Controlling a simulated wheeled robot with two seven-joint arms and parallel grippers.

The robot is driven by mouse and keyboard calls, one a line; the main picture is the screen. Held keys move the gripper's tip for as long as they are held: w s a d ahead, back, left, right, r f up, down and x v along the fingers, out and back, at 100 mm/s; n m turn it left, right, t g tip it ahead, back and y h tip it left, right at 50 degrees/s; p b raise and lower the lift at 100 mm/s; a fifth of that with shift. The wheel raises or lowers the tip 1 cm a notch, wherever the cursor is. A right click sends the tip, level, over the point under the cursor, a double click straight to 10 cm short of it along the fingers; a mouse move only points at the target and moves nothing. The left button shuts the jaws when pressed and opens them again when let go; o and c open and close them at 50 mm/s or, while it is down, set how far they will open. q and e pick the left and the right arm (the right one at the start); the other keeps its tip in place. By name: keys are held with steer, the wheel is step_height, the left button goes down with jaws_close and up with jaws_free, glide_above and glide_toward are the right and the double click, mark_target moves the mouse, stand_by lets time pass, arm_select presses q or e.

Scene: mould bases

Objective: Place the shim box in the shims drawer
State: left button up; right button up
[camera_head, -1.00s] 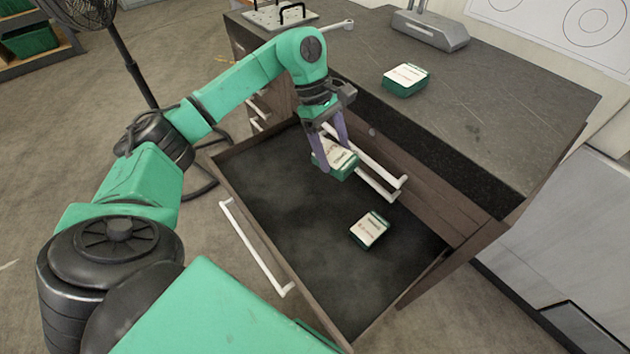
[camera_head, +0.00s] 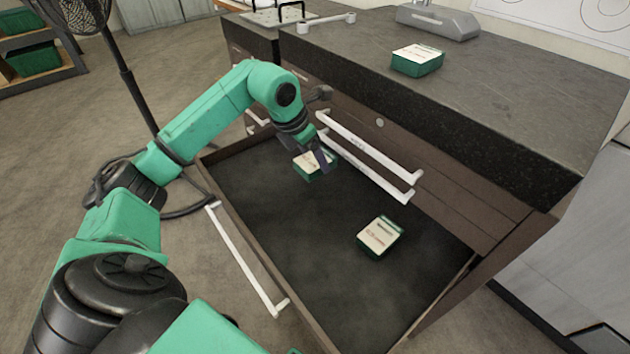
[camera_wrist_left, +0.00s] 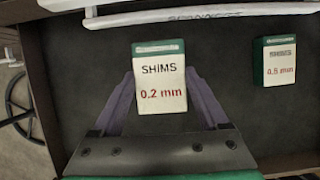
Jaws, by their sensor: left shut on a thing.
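A green box with a white label (camera_head: 311,166) is between the fingers of my left gripper (camera_head: 319,160), inside the open drawer (camera_head: 262,250) near its back left. The left wrist view shows its label, "SHIMS 0.2 mm", on the shim box (camera_wrist_left: 160,88), with the left gripper (camera_wrist_left: 160,80) shut on it, a finger at each side. The box is low in the drawer; I cannot tell whether it touches the floor. A second shim box (camera_head: 380,237) lies in the drawer to the right, also in the wrist view (camera_wrist_left: 279,62). My right gripper is not in view.
A third green box (camera_head: 417,60) sits on the dark cabinet top (camera_head: 500,90). White handles (camera_head: 370,160) of the closed drawers stick out above the open drawer's back. The drawer floor is clear in front of and between the two boxes. A fan (camera_head: 110,50) stands left.

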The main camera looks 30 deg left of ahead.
arm_select(q)
step_height(320, 180, down, 7)
steer(key=shift+r, duration=0.15)
steer(key=o, duration=1.5)
steer(key=shift+r, duration=0.15)
steer(key=v, duration=1.1)
steer(key=shift+s+r, duration=0.25)
steer(key=shift+r, duration=0.1)
